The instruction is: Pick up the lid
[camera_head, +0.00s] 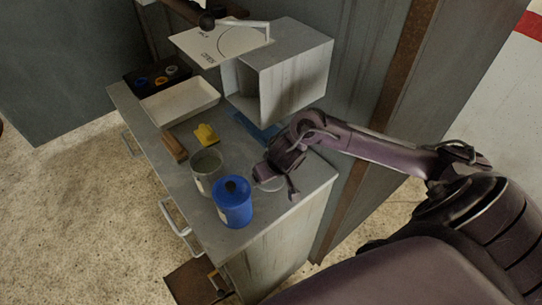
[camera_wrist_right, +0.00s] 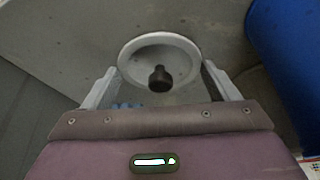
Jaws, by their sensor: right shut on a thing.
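The lid (camera_wrist_right: 137,50) is a round pale-rimmed disc with a dark knob (camera_wrist_right: 160,78) in its middle. In the head view the lid (camera_head: 270,184) shows only partly under my right gripper (camera_head: 277,185), low over the front right of the grey worktop (camera_head: 260,225). I cannot tell whether it touches the surface. My left gripper is not in view.
A blue canister (camera_head: 233,207) stands just left of my right gripper, with an open grey pot (camera_head: 206,170) behind it. A yellow object (camera_head: 206,134), a wooden block (camera_head: 174,147) and a white tray (camera_head: 180,101) lie farther back.

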